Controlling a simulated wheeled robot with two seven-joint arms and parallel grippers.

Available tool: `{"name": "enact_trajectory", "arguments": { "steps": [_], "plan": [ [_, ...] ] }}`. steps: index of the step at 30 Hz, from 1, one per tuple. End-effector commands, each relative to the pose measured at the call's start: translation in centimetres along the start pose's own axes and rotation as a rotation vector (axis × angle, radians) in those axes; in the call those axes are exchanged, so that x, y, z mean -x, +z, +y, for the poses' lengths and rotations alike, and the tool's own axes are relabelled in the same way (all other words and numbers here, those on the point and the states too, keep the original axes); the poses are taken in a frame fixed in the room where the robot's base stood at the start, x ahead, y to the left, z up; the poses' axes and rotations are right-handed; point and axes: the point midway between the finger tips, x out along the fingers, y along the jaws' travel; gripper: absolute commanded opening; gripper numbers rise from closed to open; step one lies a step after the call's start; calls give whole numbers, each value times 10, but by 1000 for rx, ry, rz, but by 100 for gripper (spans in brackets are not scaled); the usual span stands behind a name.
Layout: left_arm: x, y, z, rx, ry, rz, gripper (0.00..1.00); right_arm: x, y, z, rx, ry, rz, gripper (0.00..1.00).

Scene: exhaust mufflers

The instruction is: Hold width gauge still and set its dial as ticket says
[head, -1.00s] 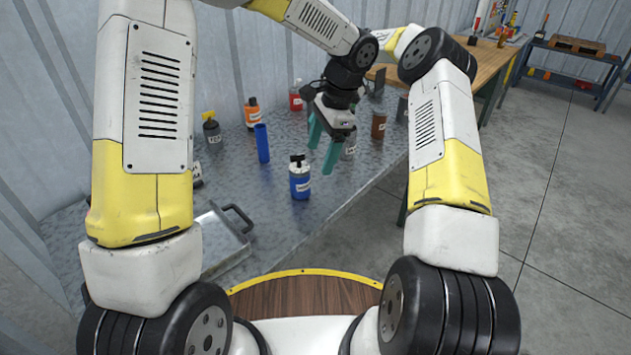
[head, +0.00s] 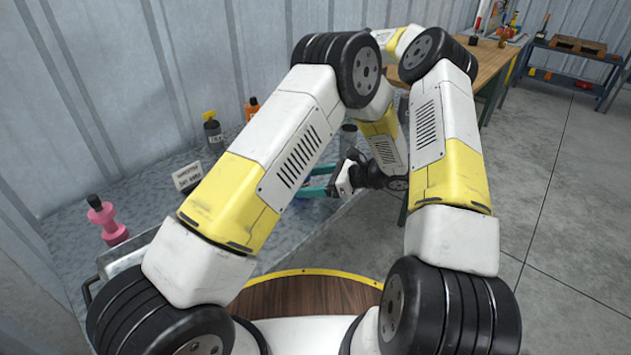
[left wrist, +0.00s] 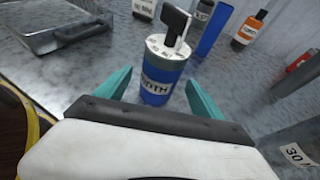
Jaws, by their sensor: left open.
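The width gauge (left wrist: 163,82) is a blue upright cylinder whose label partly reads "DTH". It has a white dial top (left wrist: 167,47) with a black knob (left wrist: 175,22). It stands on the grey bench. My left gripper (left wrist: 158,80) is open, with one teal finger on each side of the gauge; contact cannot be told. In the head view my left gripper (head: 308,182) is low over the bench, and my arm hides most of the gauge. A white card (head: 187,177) with dark print stands on the bench, too small to read surely. My right gripper is out of view.
A metal tray (left wrist: 62,38) with a handle lies left of the gauge. A pink bottle (head: 108,222) stands near it. Behind the gauge are a blue tube (left wrist: 214,31), a dark bottle (head: 212,132) and an orange bottle (left wrist: 249,28). Bare bench shows around the gauge.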

Motion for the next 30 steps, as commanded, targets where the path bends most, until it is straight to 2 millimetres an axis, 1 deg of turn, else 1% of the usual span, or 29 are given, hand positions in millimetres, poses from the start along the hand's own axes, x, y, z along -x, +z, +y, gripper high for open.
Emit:
{"name": "enact_trajectory", "arguments": {
  "steps": [1, 6, 12, 16, 23, 24, 29, 30],
  "plan": [
    [-9, 0, 1, -1, 4, 0, 77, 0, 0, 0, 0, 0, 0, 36],
    [-36, 0, 1, 0, 4, 1, 77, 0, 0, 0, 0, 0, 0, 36],
    [-56, 0, 1, 0, 3, 2, 77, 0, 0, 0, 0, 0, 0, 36],
    [-61, 0, 1, 0, 2, 2, 77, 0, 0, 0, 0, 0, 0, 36],
    [-61, 0, 1, 1, 2, 3, 77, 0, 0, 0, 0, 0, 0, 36],
    [-61, 0, 1, 1, 2, 3, 70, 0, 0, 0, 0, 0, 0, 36],
    [-61, 0, 1, 1, 2, 3, 38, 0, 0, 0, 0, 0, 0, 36],
    [-61, 0, 1, 1, 2, 3, 30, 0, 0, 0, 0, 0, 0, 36]
  ]
}}
